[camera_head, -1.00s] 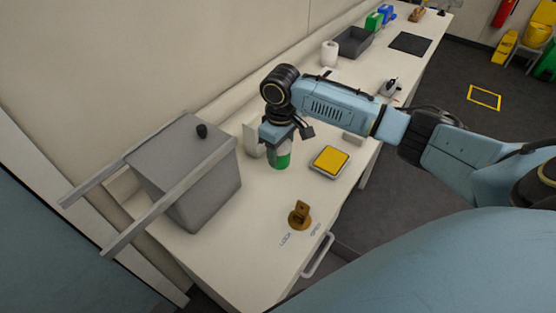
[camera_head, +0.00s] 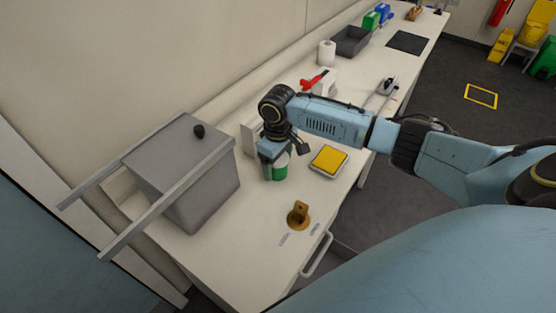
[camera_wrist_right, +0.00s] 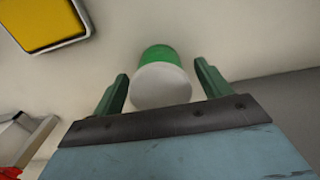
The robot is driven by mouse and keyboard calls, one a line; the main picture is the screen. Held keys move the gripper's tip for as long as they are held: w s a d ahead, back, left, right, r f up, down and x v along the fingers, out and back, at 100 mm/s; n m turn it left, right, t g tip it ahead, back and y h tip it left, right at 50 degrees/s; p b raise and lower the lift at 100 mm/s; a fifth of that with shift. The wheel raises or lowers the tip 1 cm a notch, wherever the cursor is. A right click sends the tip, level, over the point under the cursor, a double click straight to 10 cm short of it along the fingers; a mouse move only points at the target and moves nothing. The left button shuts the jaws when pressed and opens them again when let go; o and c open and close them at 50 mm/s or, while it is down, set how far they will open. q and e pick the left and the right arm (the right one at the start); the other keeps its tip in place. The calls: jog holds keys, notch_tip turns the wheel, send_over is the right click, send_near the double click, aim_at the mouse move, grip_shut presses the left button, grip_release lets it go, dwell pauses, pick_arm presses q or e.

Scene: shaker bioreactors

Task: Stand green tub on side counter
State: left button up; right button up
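The green tub (camera_head: 280,168) stands on the white counter (camera_head: 245,265), near the yellow-topped plate. In the right wrist view the tub (camera_wrist_right: 161,78) shows a green body and a white end facing the camera. My right gripper (camera_head: 274,152) is low over the counter at the tub, partly covering it in the head view. In the wrist view its two fingers (camera_wrist_right: 161,88) are apart on either side of the tub, with narrow gaps visible. Whether the tub's base fully touches the counter is hard to tell. My left gripper is out of view.
A grey bin (camera_head: 190,180) with rails is left of the tub. The yellow-topped plate (camera_head: 328,159) is close on its right. A brass latch (camera_head: 298,214) is in front. A white box with a red handle (camera_head: 315,80) lies behind my arm.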

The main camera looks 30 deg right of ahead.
notch_tip(320, 180, up, 12)
jog(key=shift+r+p, duration=0.2)
jog(key=shift+p, duration=0.1)
dwell(0.4)
